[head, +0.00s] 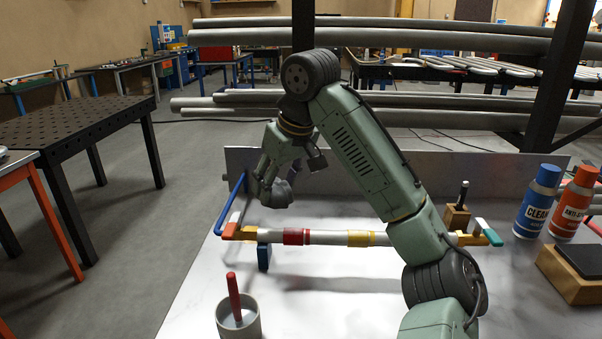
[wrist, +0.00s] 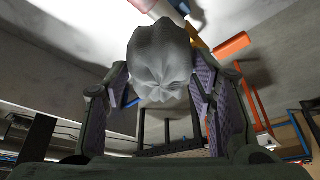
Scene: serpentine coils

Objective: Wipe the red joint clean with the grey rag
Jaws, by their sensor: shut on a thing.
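The red joint (head: 296,237) is a red band on a pale horizontal pipe (head: 327,238) held above the bench. My gripper (head: 270,183) is shut on the grey rag (head: 277,194), a bunched lump. In the head view the rag shows above and a little left of the red joint, with a visible gap between them. In the wrist view the rag (wrist: 160,62) sits between both fingers of my gripper (wrist: 160,82) and hides part of what lies beyond. I cannot tell from the head view whether the red joint carries dirt.
A yellow joint (head: 361,239) is farther right on the pipe. A blue bar (head: 231,205) stands at the left end. A cup (head: 238,318) with a red-handled tool is in front. A blue can (head: 538,201) and a red can (head: 574,204) stand right. The front middle bench is clear.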

